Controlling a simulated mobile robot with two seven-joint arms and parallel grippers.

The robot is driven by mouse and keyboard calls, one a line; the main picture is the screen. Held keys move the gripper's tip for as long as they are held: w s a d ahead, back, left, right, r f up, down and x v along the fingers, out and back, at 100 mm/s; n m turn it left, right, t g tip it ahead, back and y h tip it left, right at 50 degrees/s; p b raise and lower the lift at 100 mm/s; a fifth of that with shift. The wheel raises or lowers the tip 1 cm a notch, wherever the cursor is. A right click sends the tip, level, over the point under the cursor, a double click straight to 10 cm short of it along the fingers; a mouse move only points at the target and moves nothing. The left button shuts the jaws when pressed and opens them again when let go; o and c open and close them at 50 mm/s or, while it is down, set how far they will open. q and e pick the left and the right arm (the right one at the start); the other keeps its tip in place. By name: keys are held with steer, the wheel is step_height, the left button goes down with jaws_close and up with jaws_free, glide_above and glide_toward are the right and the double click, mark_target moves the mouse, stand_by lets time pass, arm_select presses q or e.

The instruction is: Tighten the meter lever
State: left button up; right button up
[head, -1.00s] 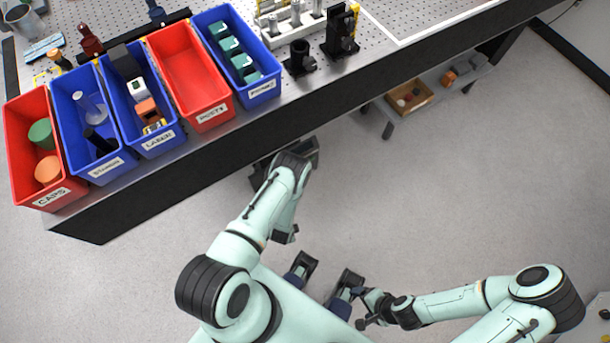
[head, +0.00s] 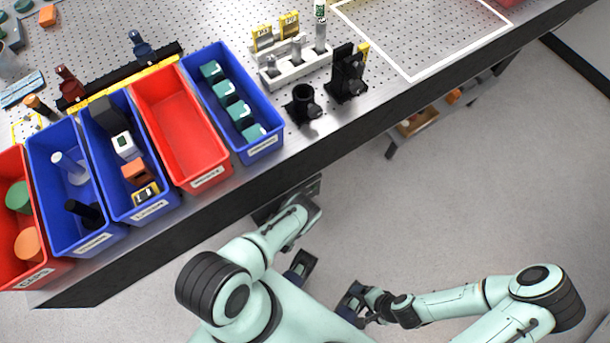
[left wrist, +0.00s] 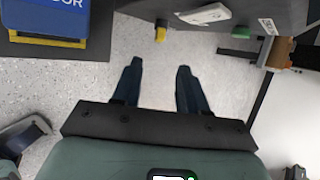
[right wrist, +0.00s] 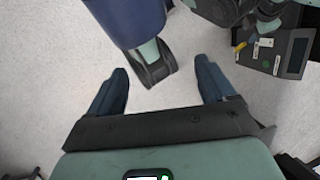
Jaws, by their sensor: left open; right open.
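In the head view my left forearm covers most of that area by the bench front. My left gripper (left wrist: 158,72) is open and empty, its fingers below and apart from the yellow tip. My right gripper (head: 364,307) is open and empty over the floor, away from the meter; it also shows in the right wrist view (right wrist: 162,78).
The bench carries red and blue bins, including an empty-looking red bin (head: 178,125), and black optical mounts (head: 347,78) near its front edge. A low shelf with a wooden tray (head: 418,120) stands under the bench at right. The floor (head: 450,200) at right is clear.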

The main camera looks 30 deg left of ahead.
arm_select(q)
steer(key=b+x, duration=1)
steer(key=x, duration=0.3)
steer(key=shift+f+b, duration=0.1)
steer(key=shift+b, duration=0.3)
arm_select(e)
steer(key=w+d+f+t, duration=0.1)
steer(key=w+f, duration=0.4)
steer(key=f, duration=0.5)
steer(key=shift+d+t+h, duration=0.35)
steer(key=shift+t+h, duration=0.05)
steer(key=shift+t, duration=0.2)
steer(key=shift+f, duration=0.1)
